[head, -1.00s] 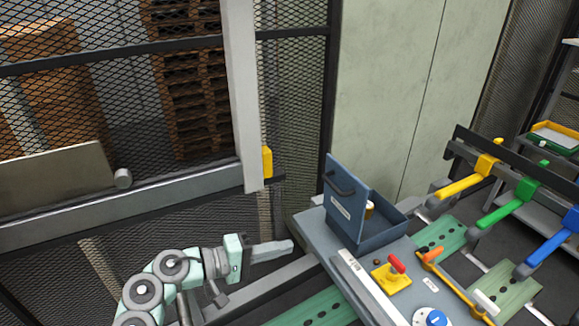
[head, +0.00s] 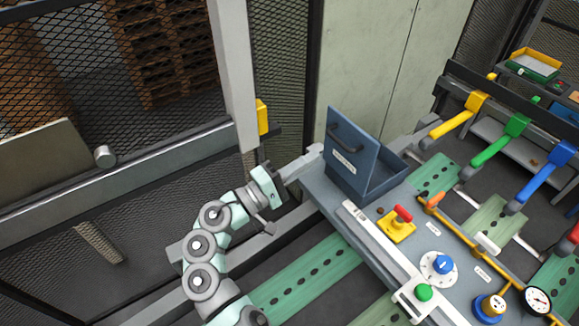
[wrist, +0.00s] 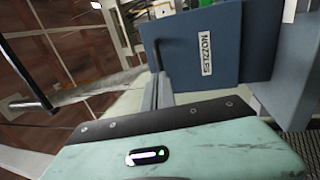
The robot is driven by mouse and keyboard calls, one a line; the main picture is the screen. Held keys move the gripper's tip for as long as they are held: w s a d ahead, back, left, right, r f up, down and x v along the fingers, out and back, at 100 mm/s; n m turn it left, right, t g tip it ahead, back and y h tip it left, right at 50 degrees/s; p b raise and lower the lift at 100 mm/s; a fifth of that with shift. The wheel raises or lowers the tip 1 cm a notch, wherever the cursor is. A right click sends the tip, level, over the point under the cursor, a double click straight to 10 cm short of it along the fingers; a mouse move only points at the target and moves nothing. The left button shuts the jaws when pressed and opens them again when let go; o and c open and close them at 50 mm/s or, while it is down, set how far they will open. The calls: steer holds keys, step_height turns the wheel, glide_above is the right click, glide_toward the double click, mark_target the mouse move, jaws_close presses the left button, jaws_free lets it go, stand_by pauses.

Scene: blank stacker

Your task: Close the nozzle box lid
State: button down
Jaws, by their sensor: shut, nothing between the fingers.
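The blue nozzle box (head: 386,182) stands on the grey bench panel. Its lid (head: 352,132) is open and stands up at a tilt, with a dark handle and a white label on the face toward me. In the wrist view the lid (wrist: 215,62) shows close ahead, its label reading NOZZLES. My gripper (head: 314,153) is shut and empty, just left of the lid; its fingers also show in the wrist view (wrist: 157,88), below the lid's handle. I cannot tell whether they touch the lid.
A red-handled yellow block (head: 397,229), a blue knob (head: 443,264) and a green button (head: 424,292) sit on the bench right of the box. Yellow, green and blue arms stand behind. A mesh fence and grey post (head: 232,75) stand at left.

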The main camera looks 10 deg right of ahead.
mark_target(336, 141)
steer(key=p+x, duration=0.1)
steer(key=x, duration=0.4)
steer(key=shift+w+r, duration=0.1)
stand_by(0.3)
